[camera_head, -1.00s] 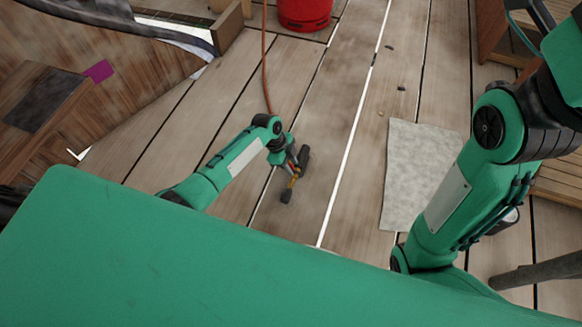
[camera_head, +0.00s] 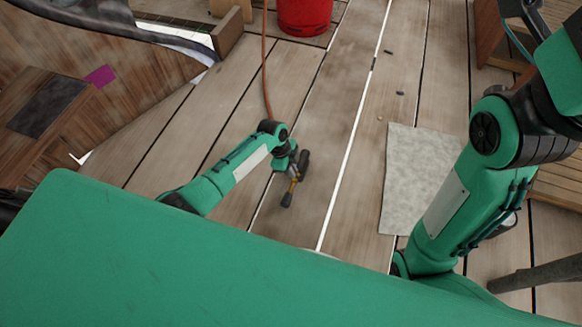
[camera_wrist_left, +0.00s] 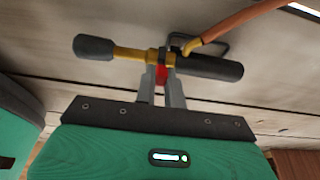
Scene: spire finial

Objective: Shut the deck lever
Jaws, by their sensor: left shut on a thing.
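A hose nozzle (camera_head: 291,186) with a yellow middle and black ends is at my left gripper (camera_head: 295,171), above the deck planks. In the left wrist view the nozzle (camera_wrist_left: 129,54) lies crosswise, with a black knob at the left and a black cylinder at the right. The grey fingers of my left gripper (camera_wrist_left: 163,75) are shut on its middle, beside a small red part. A dark loop-shaped piece stands behind the nozzle; I cannot tell whether this is the deck lever. No separate lever shows clearly. My right arm is at the right; its gripper is not in view.
An orange hose (camera_head: 265,70) runs from the top edge down towards my left gripper. A red bucket (camera_head: 304,14) stands at the top. A grey mat (camera_head: 415,175) lies right of the gripper. Wooden boxes stand left and right. The planks between are mostly clear.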

